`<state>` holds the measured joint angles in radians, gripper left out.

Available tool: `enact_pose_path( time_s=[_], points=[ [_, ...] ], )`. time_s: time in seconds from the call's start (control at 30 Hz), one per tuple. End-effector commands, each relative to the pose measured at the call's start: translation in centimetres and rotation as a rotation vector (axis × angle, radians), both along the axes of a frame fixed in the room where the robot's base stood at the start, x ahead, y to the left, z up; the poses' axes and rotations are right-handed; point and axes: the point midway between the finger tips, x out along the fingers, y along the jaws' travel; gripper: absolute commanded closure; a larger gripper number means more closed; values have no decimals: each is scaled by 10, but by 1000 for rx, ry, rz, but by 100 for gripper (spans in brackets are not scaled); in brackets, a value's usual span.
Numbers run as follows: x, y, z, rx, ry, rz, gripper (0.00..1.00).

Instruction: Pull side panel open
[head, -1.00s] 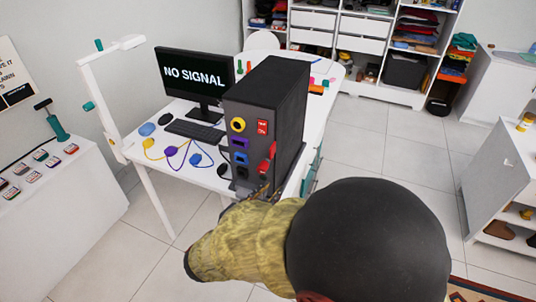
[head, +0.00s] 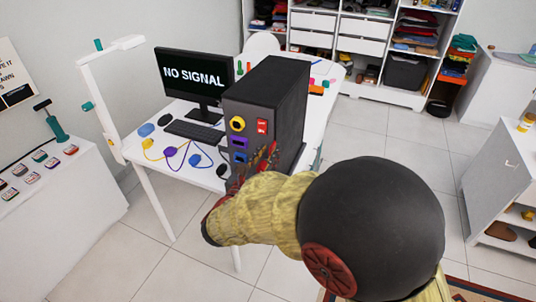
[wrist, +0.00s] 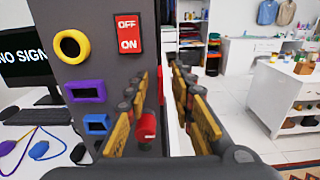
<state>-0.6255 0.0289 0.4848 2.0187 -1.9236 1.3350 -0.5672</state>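The black computer tower (head: 278,100) stands upright on the white desk. Its grey front carries a yellow ring port, a purple port, a blue port and a red OFF/ON switch (wrist: 130,33). The side panel (head: 291,118) is the tower's dark right side and looks closed. A red handle (wrist: 147,126) shows low near the front's right edge, partly behind my left finger. My gripper (wrist: 168,78) is open, its fingers apart at that right edge: the left one before the front, the right one beyond the edge. Contact cannot be told. In the head view my gripper (head: 260,165) covers the lower front.
A monitor (head: 194,76) reading NO SIGNAL, a keyboard (head: 195,131) and coloured cables (head: 176,152) lie left of the tower. A white cabinet (head: 497,175) stands at the right. Tiled floor between desk and cabinet is free.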

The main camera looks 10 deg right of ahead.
Motion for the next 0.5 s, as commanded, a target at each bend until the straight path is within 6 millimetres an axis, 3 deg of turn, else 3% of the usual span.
enact_pose_path(
  time_s=[0.23,0.5],
  points=[
    [1,0,0,0,0,0,76],
    [1,0,0,1,1,0,91]
  ],
)
